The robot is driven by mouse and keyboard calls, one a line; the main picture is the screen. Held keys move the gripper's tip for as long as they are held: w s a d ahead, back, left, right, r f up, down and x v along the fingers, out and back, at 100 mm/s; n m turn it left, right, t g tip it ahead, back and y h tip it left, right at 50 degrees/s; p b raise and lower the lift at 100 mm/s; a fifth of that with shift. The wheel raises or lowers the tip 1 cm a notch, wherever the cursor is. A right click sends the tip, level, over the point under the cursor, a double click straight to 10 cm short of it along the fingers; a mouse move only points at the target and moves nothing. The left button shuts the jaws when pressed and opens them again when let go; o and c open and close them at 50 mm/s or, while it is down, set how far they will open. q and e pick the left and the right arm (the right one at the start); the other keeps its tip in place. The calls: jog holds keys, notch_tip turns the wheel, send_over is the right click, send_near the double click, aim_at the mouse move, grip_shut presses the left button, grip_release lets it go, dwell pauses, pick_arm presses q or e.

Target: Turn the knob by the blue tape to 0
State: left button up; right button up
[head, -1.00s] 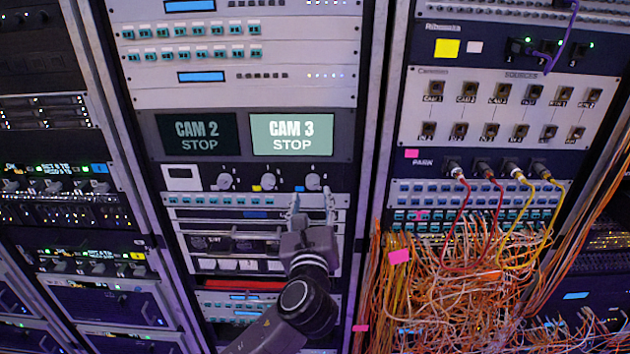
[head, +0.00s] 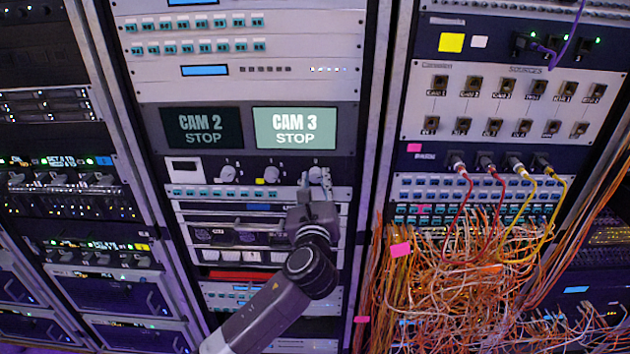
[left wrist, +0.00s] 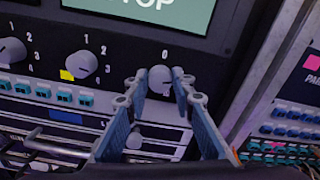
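Three grey knobs sit in a row on a black panel below the screens. The right-hand knob (head: 316,174) lies between the fingertips of my left gripper (head: 315,181). In the left wrist view, this knob (left wrist: 160,80) has a fingertip close against each side, and the gripper (left wrist: 160,78) looks shut on it. A white 0 shows above the knob; its other marks are mostly hidden by the fingers, and its pointer is unclear. I cannot make out blue tape beside it now. The middle knob (left wrist: 80,65) has yellow tape (left wrist: 67,75). My right gripper is not in view.
The left knob (head: 227,173) and rows of teal buttons (head: 225,191) are close by. The CAM 2 (head: 202,128) and CAM 3 (head: 294,128) screens are above. Tangled orange cables (head: 470,255) hang from the right rack, across a rack post.

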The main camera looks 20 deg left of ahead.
pick_arm(q)
grip_shut()
jog(key=shift+n, duration=0.3)
jog(key=n, duration=0.2)
jog(key=shift+n, duration=0.3)
jog(key=n, duration=0.3)
jog(key=shift+a+n, duration=0.1)
jog(key=shift+n, duration=0.2)
jog(key=n+b, duration=0.1)
jog(key=n, duration=0.2)
jog(key=shift+f+n, duration=0.15)
jog(key=shift+n, duration=0.15)
jog(key=n+b, duration=0.1)
jog(key=n, duration=0.3)
jog(key=shift+n, duration=0.4)
